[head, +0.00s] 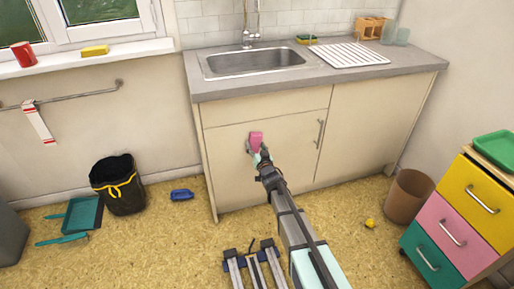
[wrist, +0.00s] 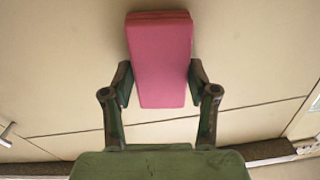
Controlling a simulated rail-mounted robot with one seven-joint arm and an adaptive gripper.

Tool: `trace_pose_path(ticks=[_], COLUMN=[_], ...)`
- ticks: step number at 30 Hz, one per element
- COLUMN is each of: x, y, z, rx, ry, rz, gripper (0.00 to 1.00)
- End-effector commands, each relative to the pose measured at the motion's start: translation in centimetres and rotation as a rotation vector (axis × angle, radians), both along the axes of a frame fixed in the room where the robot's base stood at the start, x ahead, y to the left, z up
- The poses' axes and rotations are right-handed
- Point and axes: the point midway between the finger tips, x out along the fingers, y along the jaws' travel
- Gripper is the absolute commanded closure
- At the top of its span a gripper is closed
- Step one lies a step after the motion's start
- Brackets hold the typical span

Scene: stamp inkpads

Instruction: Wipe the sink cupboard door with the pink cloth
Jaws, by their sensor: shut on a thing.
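The pink cloth (wrist: 162,60) is a folded block held upright between the two fingers of my gripper (wrist: 160,88) in the wrist view. In the head view the cloth (head: 256,137) and my gripper (head: 254,149) are in front of the left sink cupboard door (head: 230,170), near its upper middle. The door is cream and shut, with a vertical handle (head: 320,134) at its right edge. Whether the cloth touches the door is hard to tell. The part of the door behind my arm is hidden.
The sink (head: 255,63) and a ribbed drainer (head: 350,54) are on the worktop above. A brown bin (head: 408,195) and coloured drawer unit (head: 455,225) are at right.

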Motion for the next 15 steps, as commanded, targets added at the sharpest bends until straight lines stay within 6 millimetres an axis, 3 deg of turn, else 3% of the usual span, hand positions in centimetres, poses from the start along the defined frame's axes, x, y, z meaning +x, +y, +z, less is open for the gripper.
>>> trace_pose_path(ticks=[15], x=[-4.6], y=[-2.0], z=[-0.1], rx=[0.001], ry=[0.003], rz=[-0.003], gripper=[0.80])
